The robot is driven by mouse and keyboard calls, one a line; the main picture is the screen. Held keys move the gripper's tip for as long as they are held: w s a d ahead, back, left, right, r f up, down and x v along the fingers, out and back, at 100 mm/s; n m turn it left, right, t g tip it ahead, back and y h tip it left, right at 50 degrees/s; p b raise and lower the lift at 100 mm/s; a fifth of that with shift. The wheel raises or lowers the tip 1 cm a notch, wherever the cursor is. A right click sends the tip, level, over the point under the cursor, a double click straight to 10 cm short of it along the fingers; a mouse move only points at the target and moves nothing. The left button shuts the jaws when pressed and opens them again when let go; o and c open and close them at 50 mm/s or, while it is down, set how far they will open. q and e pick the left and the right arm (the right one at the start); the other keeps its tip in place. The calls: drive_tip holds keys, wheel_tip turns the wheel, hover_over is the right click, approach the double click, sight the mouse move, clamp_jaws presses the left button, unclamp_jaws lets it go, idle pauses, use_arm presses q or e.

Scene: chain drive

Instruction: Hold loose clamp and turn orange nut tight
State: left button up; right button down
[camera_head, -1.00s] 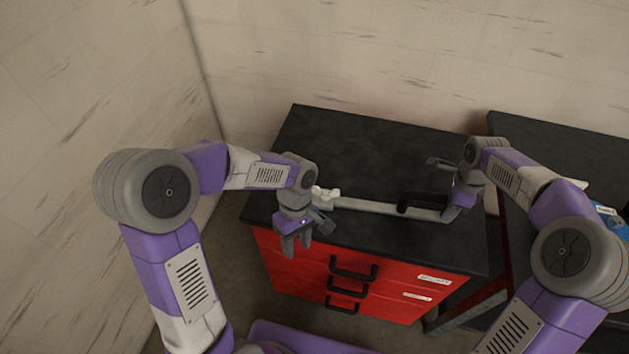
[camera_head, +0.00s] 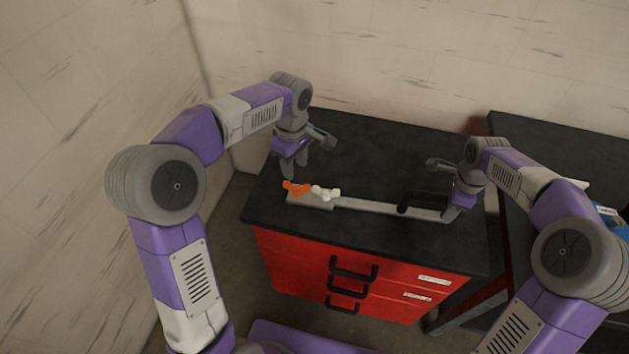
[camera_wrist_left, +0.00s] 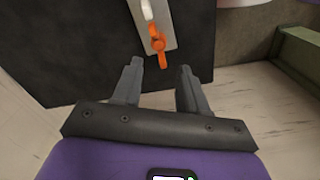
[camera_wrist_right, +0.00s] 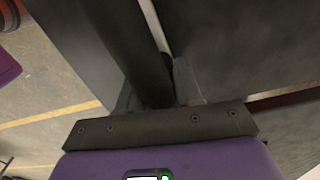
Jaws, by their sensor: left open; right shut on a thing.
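The clamp is a long light-grey bar (camera_head: 375,206) lying across the black cabinet top, with a black part (camera_head: 422,199) near its right end. The orange nut (camera_head: 296,188) is at its left end, beside a white winged piece (camera_head: 326,193). In the left wrist view the orange nut (camera_wrist_left: 157,42) lies ahead of the fingertips, near the bar's end. My left gripper (camera_head: 294,172) is open and empty, just behind and above the nut, apart from it. My right gripper (camera_head: 450,213) is shut on the clamp's right end; in the right wrist view its fingers close around a dark part (camera_wrist_right: 140,60).
The black top (camera_head: 350,150) of the red drawer cabinet is clear behind the bar. Black drawer handles (camera_head: 353,267) stick out in front. A second dark table (camera_head: 530,135) stands at the right, and a wall (camera_head: 390,60) rises behind.

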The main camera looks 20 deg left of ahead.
sight(297, 188)
use_arm(q)
wheel_tip(297, 188, down, 8)
drive_tip(key=shift+r, duration=0.1)
drive_tip(key=shift+c, duration=0.2)
